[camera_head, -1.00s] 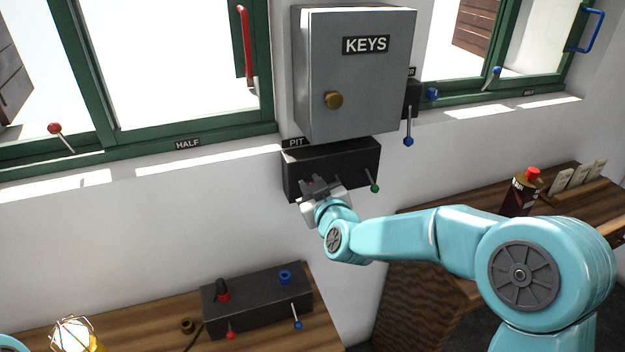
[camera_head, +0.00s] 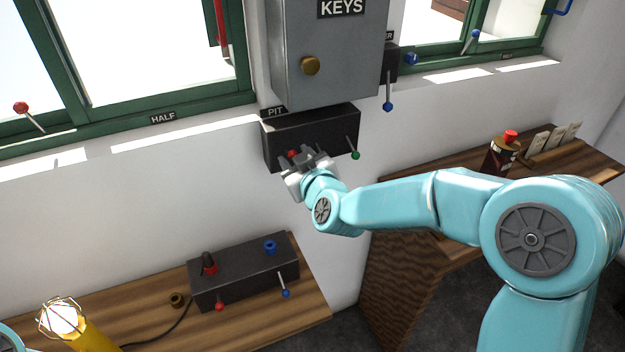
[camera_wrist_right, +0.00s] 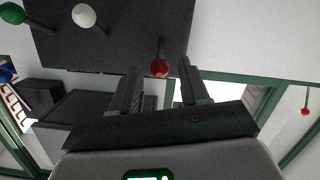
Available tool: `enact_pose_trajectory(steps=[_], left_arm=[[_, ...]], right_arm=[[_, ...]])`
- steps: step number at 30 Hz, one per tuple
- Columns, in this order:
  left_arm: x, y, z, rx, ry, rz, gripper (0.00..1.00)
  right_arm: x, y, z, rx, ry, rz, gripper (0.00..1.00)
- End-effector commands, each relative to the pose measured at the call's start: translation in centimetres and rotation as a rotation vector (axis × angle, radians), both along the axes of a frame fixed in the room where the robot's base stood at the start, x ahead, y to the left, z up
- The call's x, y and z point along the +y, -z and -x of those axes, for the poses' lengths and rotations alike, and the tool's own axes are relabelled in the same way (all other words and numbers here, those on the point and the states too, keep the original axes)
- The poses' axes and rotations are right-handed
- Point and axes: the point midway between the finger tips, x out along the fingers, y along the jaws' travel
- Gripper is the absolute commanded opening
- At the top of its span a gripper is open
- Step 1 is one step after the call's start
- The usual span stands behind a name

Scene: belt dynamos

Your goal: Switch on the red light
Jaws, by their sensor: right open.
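The black box labelled PIT (camera_head: 325,130) is on the wall below the grey KEYS cabinet. It has a red-knobbed lever (camera_head: 292,153) at its left and a green-knobbed lever (camera_head: 355,155) at its right. My right gripper (camera_head: 308,160) is open at the box's lower left. My left gripper is out of view. No light plainly shows as the red one.
The KEYS cabinet (camera_head: 330,60) juts out above the PIT box. A second black box (camera_head: 245,278) with red and blue levers stands on the lower bench, near a yellow caged lamp (camera_head: 62,318).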

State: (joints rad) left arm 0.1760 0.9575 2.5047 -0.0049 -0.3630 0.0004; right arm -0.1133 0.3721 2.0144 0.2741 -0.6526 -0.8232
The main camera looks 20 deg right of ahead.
Motion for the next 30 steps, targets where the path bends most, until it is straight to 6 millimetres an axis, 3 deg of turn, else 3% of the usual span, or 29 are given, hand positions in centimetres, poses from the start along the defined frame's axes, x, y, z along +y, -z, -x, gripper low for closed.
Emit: enact_pose_trajectory(steps=[9, 15, 21, 30], left_arm=[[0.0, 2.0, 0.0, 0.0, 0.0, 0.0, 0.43], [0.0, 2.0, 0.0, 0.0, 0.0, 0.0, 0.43], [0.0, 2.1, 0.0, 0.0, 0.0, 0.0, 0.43], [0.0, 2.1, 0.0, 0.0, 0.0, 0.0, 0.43]], right_arm=[[-0.1, -1.5, 8.5, -0.006, -0.001, 0.0, 0.45], [-0.1, -2.4, 12.0, -0.004, -0.001, 0.0, 0.45], [-0.1, -2.5, 13.3, -0.002, -0.001, 0.0, 0.45], [-0.1, -2.5, 13.3, -0.001, 0.0, 0.0, 0.45]])
